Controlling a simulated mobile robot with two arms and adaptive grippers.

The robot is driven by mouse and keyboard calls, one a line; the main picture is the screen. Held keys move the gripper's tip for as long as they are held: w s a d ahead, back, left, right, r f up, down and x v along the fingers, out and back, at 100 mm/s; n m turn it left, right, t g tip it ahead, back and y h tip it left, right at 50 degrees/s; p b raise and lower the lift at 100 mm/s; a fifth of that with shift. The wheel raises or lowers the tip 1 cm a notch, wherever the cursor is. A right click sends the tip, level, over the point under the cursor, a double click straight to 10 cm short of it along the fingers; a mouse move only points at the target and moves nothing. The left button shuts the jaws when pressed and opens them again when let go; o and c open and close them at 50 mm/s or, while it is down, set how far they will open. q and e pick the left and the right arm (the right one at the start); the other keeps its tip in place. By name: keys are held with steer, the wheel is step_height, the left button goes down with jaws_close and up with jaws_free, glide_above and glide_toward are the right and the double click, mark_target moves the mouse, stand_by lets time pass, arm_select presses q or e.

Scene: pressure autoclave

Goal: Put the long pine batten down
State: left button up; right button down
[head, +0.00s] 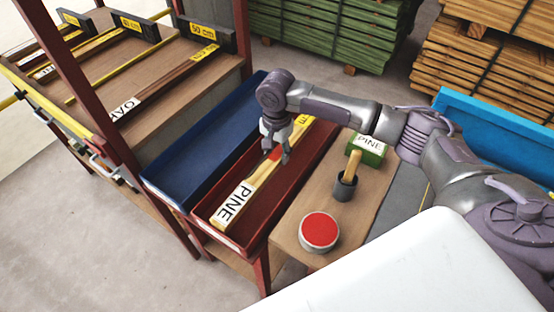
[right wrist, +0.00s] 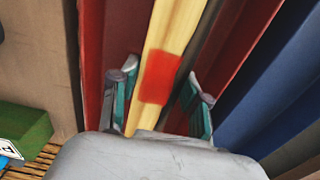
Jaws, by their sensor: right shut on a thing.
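The long pine batten (head: 243,193) is pale yellow, with a white PINE label at its near end, a yellow label at its far end and a red patch in the middle. It lies lengthwise within the outline of the dark red tray (head: 218,237). I cannot tell whether it touches the tray floor. My right gripper (head: 277,156) is over the tray, shut on the batten by the red patch. In the right wrist view the batten (right wrist: 178,30) runs between the fingers of the right gripper (right wrist: 163,88). My left gripper is not in view.
A blue tray (head: 180,174) adjoins on the left. On the bench to the right are a green PINE block (head: 372,158), a dark cup (head: 345,190) with a wooden handle in it, and a round red pad (head: 320,230). A rack (head: 165,60) with labelled battens stands left.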

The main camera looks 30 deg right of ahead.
mark_target(277, 160)
steer(key=shift+f, duration=1.9)
steer(key=shift+f, duration=0.1)
steer(key=c, duration=0.6)
jaws_free()
steer(key=shift+o, duration=0.2)
step_height(277, 160, up, 12)
steer(key=shift+r, duration=0.1)
steer(key=shift+s, duration=0.1)
